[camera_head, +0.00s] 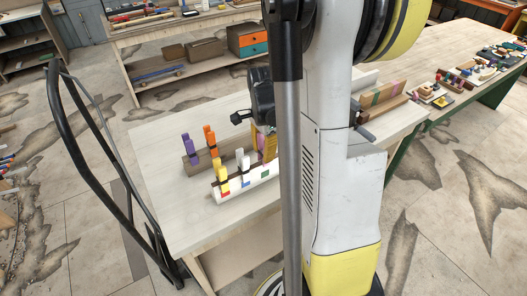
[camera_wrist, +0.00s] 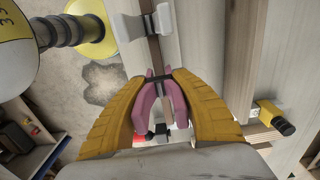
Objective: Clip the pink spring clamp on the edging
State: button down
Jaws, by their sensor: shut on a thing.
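The pink spring clamp (camera_wrist: 146,108) is between the yellow fingers of my gripper (camera_wrist: 160,108) in the wrist view. Its dark jaw end lies over the thin brown edging (camera_wrist: 157,56). I cannot tell whether the jaws grip it. In the head view my gripper (camera_head: 263,141) is over the white curved piece (camera_head: 236,193) on the table, partly hidden by my arm. A pink bit of the clamp shows there (camera_head: 261,156). A white clamp (camera_wrist: 145,23) sits on the edging farther up the wrist view.
Yellow (camera_head: 222,178), white (camera_head: 243,162), orange (camera_head: 211,138) and purple (camera_head: 189,147) clamps stand along the pieces on the pale table (camera_head: 165,215). The table's left and front parts are clear. A black-handled cart (camera_head: 92,150) stands to the left.

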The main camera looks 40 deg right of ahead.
jog(key=shift+f, duration=0.4)
jog(key=shift+f+b, duration=0.15)
jog(key=shift+b, duration=0.25)
jog(key=shift+f+b, duration=0.45)
jog(key=shift+f+b, duration=0.5)
jog(key=shift+f, duration=0.05)
jog(key=c, duration=1)
grip_release()
jog(key=shift+r, duration=0.1)
